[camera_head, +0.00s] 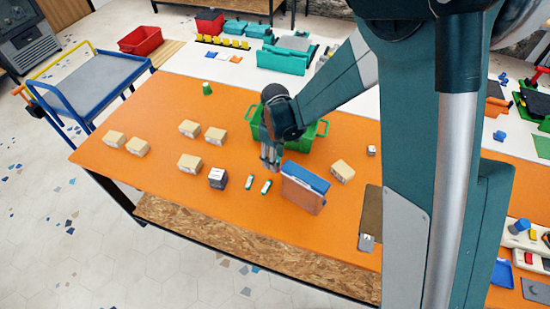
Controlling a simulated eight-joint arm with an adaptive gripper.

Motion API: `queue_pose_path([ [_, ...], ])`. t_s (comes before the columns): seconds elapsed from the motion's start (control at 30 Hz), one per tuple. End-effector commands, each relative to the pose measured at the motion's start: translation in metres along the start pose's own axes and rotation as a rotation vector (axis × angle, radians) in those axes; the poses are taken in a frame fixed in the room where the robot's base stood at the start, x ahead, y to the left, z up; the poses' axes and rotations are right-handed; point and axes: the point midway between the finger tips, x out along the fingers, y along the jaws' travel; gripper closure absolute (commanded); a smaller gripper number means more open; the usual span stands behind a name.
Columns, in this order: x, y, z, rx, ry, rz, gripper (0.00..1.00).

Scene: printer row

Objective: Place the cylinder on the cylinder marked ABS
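A small green cylinder (207,88) stands upright at the far left part of the orange table (165,100). I cannot read any marking on it, and no ABS label is legible. Two small white-and-green pieces (249,183) and (266,187) lie near the front edge; their exact shape is too small to tell. My gripper (270,160) points down over the table, in front of the green crate (322,131), behind the two small pieces and well away from the green cylinder. Its fingers are small and dark, and I cannot tell whether they hold anything.
Several beige boxes (189,128) stand on the left half, another (342,173) at right. A blue cart (95,82) is beyond the left edge. Table around the green cylinder is clear.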

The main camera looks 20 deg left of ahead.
Motion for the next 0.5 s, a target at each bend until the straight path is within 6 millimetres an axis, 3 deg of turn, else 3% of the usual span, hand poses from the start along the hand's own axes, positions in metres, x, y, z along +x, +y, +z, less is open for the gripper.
queue_pose_path([
  [0.27,-0.014,0.0,0.0,0.0,0.0,0.0,0.6],
  [0.5,-0.042,0.0,0.0,0.0,0.0,0.0,0.6],
])
